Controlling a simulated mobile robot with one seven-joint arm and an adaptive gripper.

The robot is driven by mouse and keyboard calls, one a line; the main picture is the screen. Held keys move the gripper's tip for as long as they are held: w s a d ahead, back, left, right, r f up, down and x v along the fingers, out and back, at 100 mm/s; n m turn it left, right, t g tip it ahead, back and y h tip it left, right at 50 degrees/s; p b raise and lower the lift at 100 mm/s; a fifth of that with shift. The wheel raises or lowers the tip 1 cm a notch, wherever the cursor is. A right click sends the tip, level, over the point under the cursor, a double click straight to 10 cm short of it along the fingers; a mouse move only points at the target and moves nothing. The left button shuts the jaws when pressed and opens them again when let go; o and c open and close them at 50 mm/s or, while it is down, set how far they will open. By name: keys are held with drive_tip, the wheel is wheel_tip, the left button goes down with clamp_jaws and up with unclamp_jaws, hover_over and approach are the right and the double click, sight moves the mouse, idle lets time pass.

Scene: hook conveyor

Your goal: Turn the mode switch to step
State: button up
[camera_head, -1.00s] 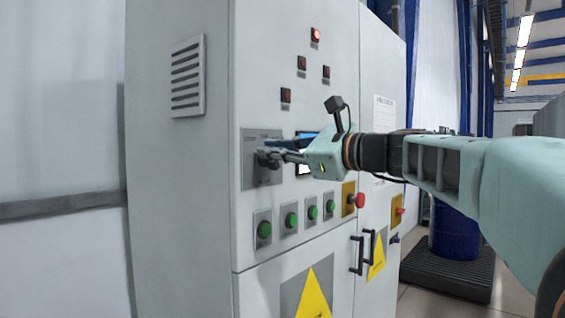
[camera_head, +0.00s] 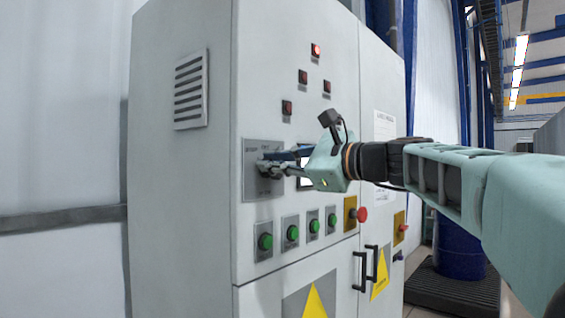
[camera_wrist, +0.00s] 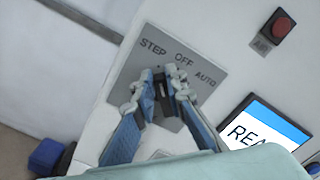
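The mode switch is a dark knob (camera_wrist: 162,92) on a grey plate (camera_wrist: 203,99) lettered STEP, OFF and AUTO from left to right. The plate also shows in the head view (camera_head: 251,187), on the front of the white cabinet. My gripper (camera_wrist: 160,80) has its two fingertips on either side of the knob, close against it, and looks shut on it. In the head view my gripper (camera_head: 265,166) reaches the plate from the right. The fingers partly hide the knob, so its exact pointing is hard to tell.
A screen (camera_wrist: 262,128) sits right of the plate, near my gripper. Green buttons (camera_head: 265,241) and a red knob (camera_head: 361,214) on a yellow plate stick out below. Indicator lamps (camera_head: 316,50) are above; the top one is lit red.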

drive_tip(key=o, duration=0.4)
drive_tip(key=v, duration=0.7)
drive_tip(key=shift+s+d, duration=0.15)
drive_tip(key=shift+d, duration=0.05)
